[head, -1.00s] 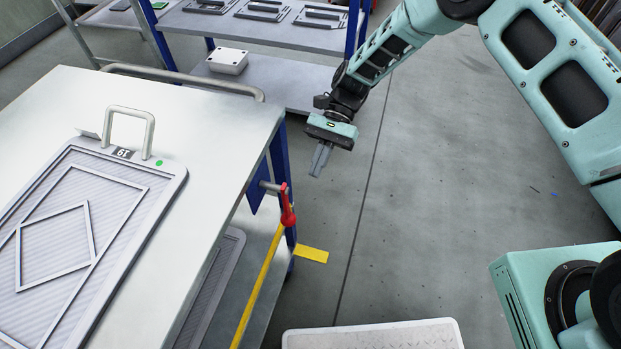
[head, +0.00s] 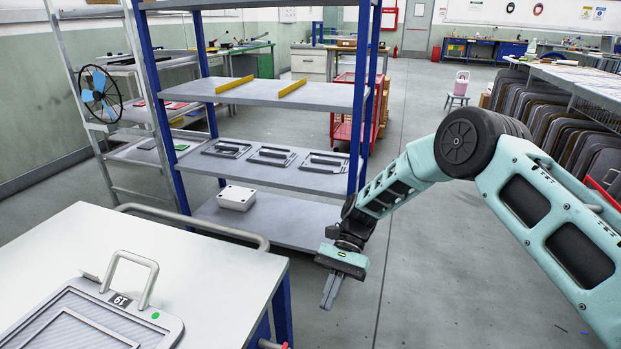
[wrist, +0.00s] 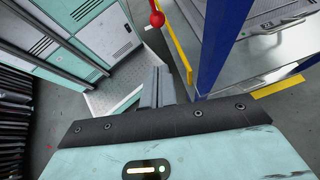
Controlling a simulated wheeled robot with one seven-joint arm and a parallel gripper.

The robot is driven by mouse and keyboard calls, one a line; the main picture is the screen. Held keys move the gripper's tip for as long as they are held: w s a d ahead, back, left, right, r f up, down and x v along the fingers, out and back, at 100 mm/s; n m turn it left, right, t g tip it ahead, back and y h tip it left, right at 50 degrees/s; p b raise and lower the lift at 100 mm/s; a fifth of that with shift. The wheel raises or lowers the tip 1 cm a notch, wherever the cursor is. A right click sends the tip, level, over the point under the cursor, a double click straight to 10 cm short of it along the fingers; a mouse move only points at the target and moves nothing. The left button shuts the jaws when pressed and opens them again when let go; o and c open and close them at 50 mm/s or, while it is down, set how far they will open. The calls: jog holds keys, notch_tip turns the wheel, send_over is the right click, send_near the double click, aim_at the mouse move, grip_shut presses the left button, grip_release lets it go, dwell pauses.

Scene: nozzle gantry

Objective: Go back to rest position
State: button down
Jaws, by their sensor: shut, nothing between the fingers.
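My gripper (head: 331,291) is shut and empty. In the head view it hangs in the air, pointing down, to the right of the white-topped table (head: 215,238). Its two fingers lie together in the wrist view (wrist: 157,84). My teal arm (head: 395,185) is bent, with its elbow at the right and its forearm sloping down to the left. No object touches the fingers.
A panel (head: 140,320) with a handle lies on the table. Behind stands a blue-post shelf (head: 280,177) with grey frames and a white box (head: 236,198). A red-knobbed lever (wrist: 157,19) shows in the wrist view. Open floor (head: 440,260) lies right of the shelf.

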jog(key=s+r+n+t+h, duration=0.2)
jog(key=s+r+n+t, duration=0.15)
jog(key=s+r, duration=0.35)
jog(key=s+r+n+t+h, duration=0.2)
jog(key=s+r+n, duration=0.2)
jog(key=r, duration=0.5)
jog(key=s+d+r+n+t+h, duration=0.1)
jog(key=s+d+r+n+t, duration=0.2)
jog(key=s, duration=0.4)
jog(key=s+d+r+n+t, duration=0.2)
jog(key=s+d+n, duration=0.2)
jog(key=s+d, duration=0.2)
notch_tip(320, 180, up, 13)
jog(key=p, duration=1.3)
jog(key=shift+w+a+m, duration=0.15)
jog(key=shift+a+m, duration=0.1)
jog(key=shift+m, duration=0.1)
jog(key=shift+f, duration=0.1)
